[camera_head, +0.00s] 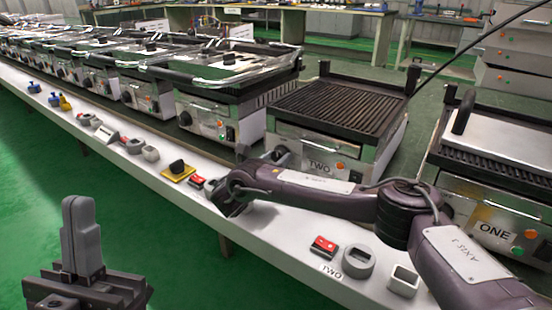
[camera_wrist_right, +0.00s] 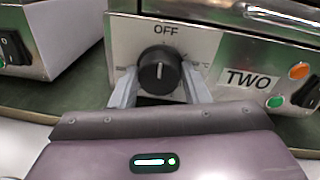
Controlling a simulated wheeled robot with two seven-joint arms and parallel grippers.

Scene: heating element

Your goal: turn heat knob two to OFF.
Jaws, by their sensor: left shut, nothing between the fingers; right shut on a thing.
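Heat knob two (camera_wrist_right: 160,70) is a round black knob on the silver front of the machine labelled TWO (camera_wrist_right: 247,78). Its white mark points up, close to the OFF label (camera_wrist_right: 167,30). My right gripper (camera_wrist_right: 159,88) has one grey finger on each side of the knob and is shut on it. In the head view my right arm reaches across the bench to the front of machine TWO (camera_head: 335,100), and the arm hides much of the knob area. My left gripper (camera_head: 78,230) is shut and empty at the lower left, away from the machines.
Machine ONE (camera_head: 495,185) stands to the right, and a row of similar grills runs back to the left. The white bench edge (camera_head: 285,240) carries a red switch (camera_head: 323,245), a grey ring (camera_head: 358,262) and a square grey frame (camera_head: 404,281). The green floor at left is clear.

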